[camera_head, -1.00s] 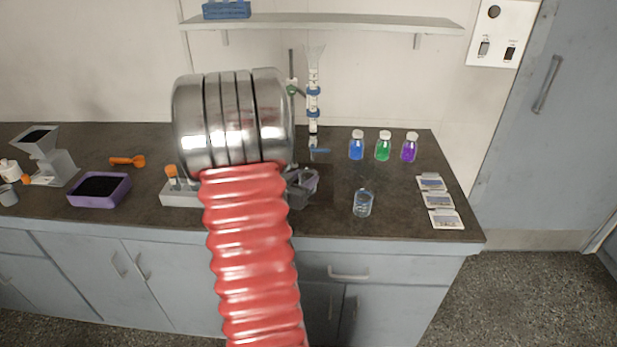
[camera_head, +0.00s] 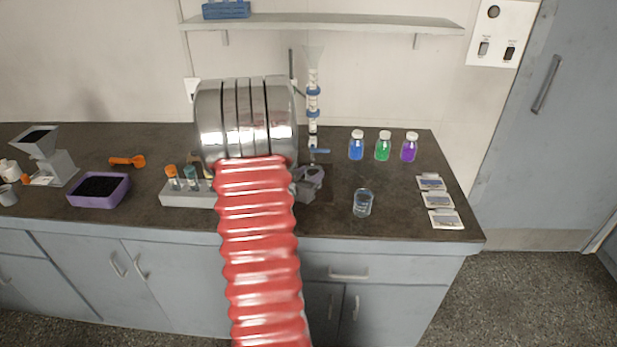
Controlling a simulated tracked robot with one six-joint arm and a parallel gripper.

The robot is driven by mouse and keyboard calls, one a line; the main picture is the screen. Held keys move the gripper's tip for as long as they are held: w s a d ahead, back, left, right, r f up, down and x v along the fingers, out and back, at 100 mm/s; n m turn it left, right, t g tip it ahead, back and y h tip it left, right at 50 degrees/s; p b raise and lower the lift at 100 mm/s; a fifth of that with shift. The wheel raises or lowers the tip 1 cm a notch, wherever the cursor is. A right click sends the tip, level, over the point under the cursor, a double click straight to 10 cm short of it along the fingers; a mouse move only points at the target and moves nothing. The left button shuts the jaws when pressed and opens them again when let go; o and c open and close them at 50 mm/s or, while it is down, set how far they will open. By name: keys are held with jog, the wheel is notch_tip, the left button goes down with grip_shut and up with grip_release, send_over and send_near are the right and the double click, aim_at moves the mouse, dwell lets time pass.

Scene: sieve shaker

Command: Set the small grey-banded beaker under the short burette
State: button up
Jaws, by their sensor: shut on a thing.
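My gripper (camera_head: 309,182) shows only in part as a grey shape at the right edge of my arm, low over the counter. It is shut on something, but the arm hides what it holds. A clear glass beaker (camera_head: 362,204) stands upright on the counter, apart from and right of my gripper. I cannot make out a grey band on it. A burette (camera_head: 313,105) with blue bands and a wide top stands upright at the back, behind my gripper. A stand rod (camera_head: 291,62) shows left of it, its lower part hidden by my arm. Any second burette is hidden.
Blue (camera_head: 356,147), green (camera_head: 383,147) and purple (camera_head: 409,149) bottles stand at the back right. Flat cards (camera_head: 437,200) lie near the right edge. A tube rack (camera_head: 186,197), a purple tray (camera_head: 98,190) and an orange scoop (camera_head: 127,161) are left. Counter around the glass beaker is clear.

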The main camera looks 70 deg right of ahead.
jog(key=shift+f, duration=0.1)
jog(key=o, duration=1.1)
jog(key=shift+c, duration=0.2)
jog(key=shift+r, duration=0.2)
jog(key=v, duration=1.2)
